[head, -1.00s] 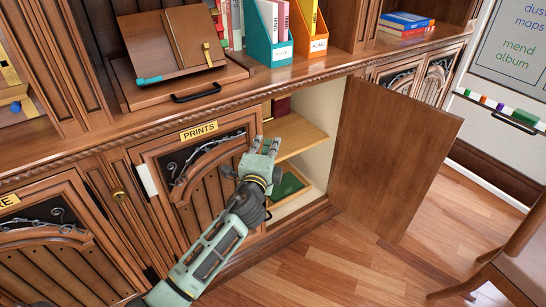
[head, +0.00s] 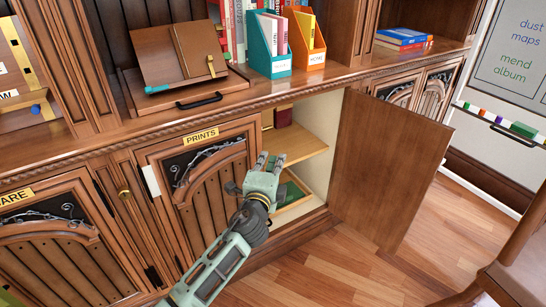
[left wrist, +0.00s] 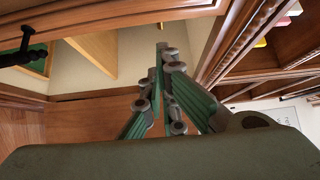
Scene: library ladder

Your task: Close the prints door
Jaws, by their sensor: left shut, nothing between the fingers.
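The prints cabinet bears a yellow PRINTS label (head: 201,135) above a left door panel (head: 212,190) with dark ironwork, which sits shut. To its right the compartment stands open, and a plain brown door (head: 390,170) is swung wide outward from its right side. My left gripper (head: 268,162) is in front of the opening near the shut panel's right edge, apart from the open door. Its fingers are together and empty; they also show in the left wrist view (left wrist: 166,62). My right gripper is in neither view.
Inside are a shelf (head: 293,143) and a green-bottomed tray (head: 292,192). The counter above holds a wooden stand (head: 180,58), a teal file box (head: 270,47) and an orange one (head: 308,45). A chair (head: 515,265) stands at lower right. Floor before the open door is clear.

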